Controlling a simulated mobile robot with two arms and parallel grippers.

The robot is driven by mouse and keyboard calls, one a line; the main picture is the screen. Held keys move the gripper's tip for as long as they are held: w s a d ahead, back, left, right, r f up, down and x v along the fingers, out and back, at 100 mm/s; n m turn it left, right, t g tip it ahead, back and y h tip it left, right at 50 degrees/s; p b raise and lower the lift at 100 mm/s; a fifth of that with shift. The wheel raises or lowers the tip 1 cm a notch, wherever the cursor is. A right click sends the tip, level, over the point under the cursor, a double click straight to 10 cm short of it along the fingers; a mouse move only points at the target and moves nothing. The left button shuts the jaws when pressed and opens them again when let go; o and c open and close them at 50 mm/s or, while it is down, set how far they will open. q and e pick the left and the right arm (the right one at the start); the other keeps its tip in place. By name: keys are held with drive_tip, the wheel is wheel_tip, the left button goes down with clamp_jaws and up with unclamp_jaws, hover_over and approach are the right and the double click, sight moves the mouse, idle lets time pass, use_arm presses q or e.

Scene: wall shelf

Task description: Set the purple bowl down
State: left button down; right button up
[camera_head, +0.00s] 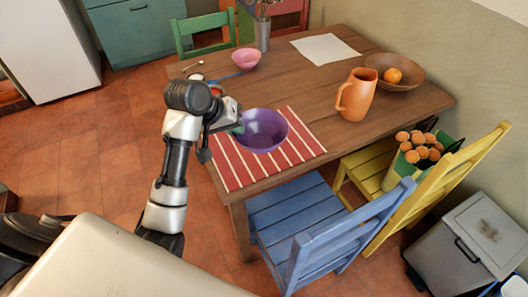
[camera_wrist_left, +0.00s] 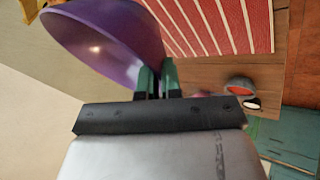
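The purple bowl (camera_head: 265,137) is over the red-and-white striped placemat (camera_head: 232,172) at the near left end of the wooden table. My left gripper (camera_head: 237,128) is at the bowl's left rim. In the left wrist view its green fingers (camera_wrist_left: 157,80) are close together on the edge of the purple bowl (camera_wrist_left: 105,38). The striped placemat (camera_wrist_left: 225,22) shows beyond the bowl there. I cannot tell whether the bowl's base touches the placemat. My right gripper is in neither view.
The wooden table (camera_head: 300,85) also holds a pink bowl (camera_head: 246,59), an orange pitcher (camera_head: 357,95), a white sheet (camera_head: 325,49) and a brown bowl (camera_head: 408,78) with an orange. A blue chair (camera_head: 315,215) and a yellow chair (camera_head: 440,190) stand at the near side.

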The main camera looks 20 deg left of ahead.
use_arm(q)
drive_tip(key=w+a+f+n+b, duration=0.1)
drive_tip(key=w+a+f, duration=0.2)
drive_tip(key=a+f, duration=0.2)
drive_tip(key=w+a+f+y+b, duration=0.1)
drive_tip(key=w+a+f, duration=0.2)
drive_tip(key=f, duration=0.3)
drive_tip(key=w+a+f+n+b, duration=0.1)
drive_tip(key=w+a+f, duration=0.3)
drive_tip(key=a+f, duration=0.2)
drive_tip(key=shift+a+f+n+t, duration=0.3)
drive_tip(key=shift+a+f+t, duration=0.05)
drive_tip(key=shift+t, duration=0.05)
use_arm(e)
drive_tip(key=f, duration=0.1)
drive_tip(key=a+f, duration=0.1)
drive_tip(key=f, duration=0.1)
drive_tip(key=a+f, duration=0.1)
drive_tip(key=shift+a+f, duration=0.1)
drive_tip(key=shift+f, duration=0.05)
use_arm(q)
drive_tip(key=shift+f, duration=0.15)
drive_tip(key=c, duration=1.7)
unclamp_jaws()
drive_tip(key=o, duration=0.4)
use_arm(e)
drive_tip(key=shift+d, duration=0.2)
